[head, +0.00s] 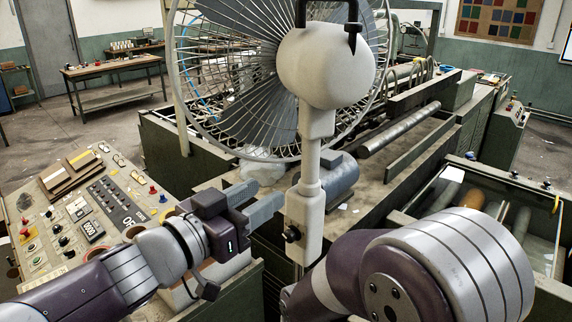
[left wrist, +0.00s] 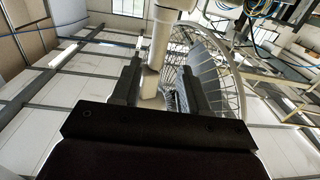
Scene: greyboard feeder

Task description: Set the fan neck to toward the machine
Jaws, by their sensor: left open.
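The fan shows its cream motor housing (head: 326,65) toward me, with the round wire cage (head: 235,85) beyond it and to its left. Its pale neck (head: 311,165) runs down to a wider collar with a dark knob (head: 292,233). A dark pin stands on top of the housing. My left gripper (head: 268,194) is open, just left of the neck at the height of its lower part. In the left wrist view the pole (left wrist: 160,45) appears between the two open fingers (left wrist: 160,68); I cannot tell whether they touch it. My right gripper is out of view.
The machine with its rollers (head: 400,130) lies behind and right of the fan. A grey motor (head: 342,174) sits close behind the neck. My right forearm fills the lower right.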

